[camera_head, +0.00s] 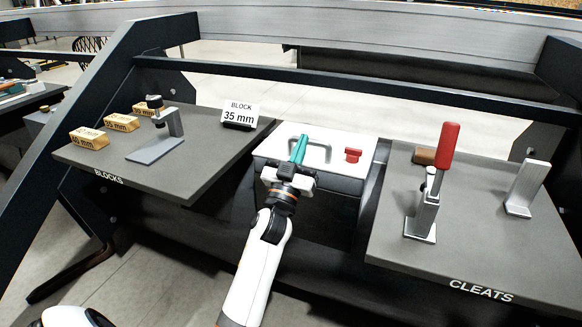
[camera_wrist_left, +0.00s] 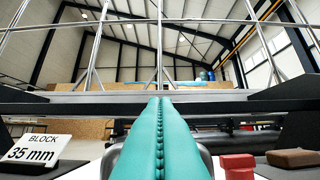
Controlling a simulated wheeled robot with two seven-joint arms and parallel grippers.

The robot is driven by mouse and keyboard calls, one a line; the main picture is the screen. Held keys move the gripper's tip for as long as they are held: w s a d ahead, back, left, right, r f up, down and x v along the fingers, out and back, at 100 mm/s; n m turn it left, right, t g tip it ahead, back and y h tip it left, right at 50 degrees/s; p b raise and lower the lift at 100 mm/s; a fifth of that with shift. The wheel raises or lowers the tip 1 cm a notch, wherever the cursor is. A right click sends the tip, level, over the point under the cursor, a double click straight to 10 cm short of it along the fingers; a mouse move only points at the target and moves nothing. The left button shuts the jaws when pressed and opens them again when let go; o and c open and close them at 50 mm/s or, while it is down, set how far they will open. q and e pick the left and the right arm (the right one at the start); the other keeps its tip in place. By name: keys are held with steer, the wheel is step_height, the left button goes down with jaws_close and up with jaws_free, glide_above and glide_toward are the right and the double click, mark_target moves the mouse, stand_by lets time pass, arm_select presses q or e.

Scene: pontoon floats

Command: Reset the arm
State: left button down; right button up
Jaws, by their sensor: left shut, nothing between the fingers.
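My left gripper (camera_head: 301,140) has teal fingers that are shut with nothing between them. In the head view it reaches up from the bottom middle, in front of the white box (camera_head: 268,148) with a grey handle. In the left wrist view its fingers (camera_wrist_left: 160,112) lie together, pointing straight ahead. My right gripper is not in view.
The left board has wooden blocks (camera_head: 88,137), a grey clamp stand (camera_head: 160,150) and a "BLOCK 35 mm" sign (camera_head: 240,114). A red piece (camera_head: 353,155) sits on the white box. The right board has a red-handled clamp (camera_head: 448,147), a brown block (camera_head: 425,156) and a metal bracket (camera_head: 526,186).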

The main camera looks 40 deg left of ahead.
arm_select(q)
steer(key=v, duration=0.6)
steer(key=shift+s, duration=0.2)
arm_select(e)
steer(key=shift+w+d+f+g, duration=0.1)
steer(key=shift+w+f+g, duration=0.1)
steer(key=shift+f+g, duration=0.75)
